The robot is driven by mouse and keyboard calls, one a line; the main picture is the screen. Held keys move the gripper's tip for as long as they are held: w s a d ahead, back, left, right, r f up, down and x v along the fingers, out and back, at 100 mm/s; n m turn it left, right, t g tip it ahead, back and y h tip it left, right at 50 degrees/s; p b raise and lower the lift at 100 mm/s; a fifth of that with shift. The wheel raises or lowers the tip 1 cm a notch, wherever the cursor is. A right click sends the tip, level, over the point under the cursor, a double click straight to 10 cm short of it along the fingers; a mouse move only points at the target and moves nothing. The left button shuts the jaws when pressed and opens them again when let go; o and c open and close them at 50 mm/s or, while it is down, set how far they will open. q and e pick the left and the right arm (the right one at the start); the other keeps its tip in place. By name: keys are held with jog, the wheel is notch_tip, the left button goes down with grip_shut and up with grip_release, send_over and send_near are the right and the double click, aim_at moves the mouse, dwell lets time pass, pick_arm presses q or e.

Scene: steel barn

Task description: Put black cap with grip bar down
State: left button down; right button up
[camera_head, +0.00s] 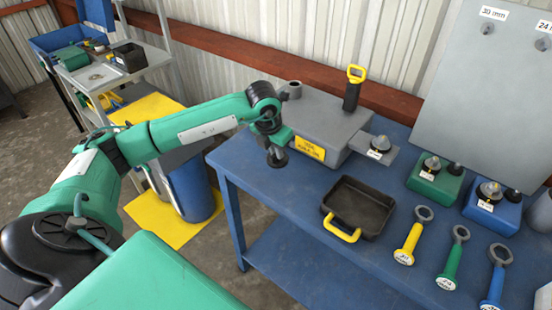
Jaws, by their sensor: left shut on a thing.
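My left gripper (275,143) hangs at the end of my green arm, over the left part of the blue workbench and beside the front left of the grey box. It is shut on a small dark part, the black cap (277,158), which shows just below the fingers. The grip bar is hidden by the fingers or too small to make out. I cannot tell whether the cap touches the bench. My right gripper is not in view.
The grey box (310,112) has a yellow label and bears a yellow-handled black tool (352,88). A black tray (380,215) with a yellow handle lies in front. Several ring wrenches (451,260) lie to the right. Bare blue bench top (275,205) shows left of the tray.

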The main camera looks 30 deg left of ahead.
aim_at(275, 159)
pick_arm(q)
jog(key=x, duration=0.1)
jog(key=s+p+x, duration=0.1)
jog(key=x, duration=0.1)
jog(key=shift+w+f, duration=0.1)
jog(key=shift+f, duration=0.7)
jog(key=shift+f+b, duration=0.2)
jog(key=shift+b, duration=0.1)
jog(key=c, duration=1.5)
grip_release()
jog(key=shift+r, duration=0.15)
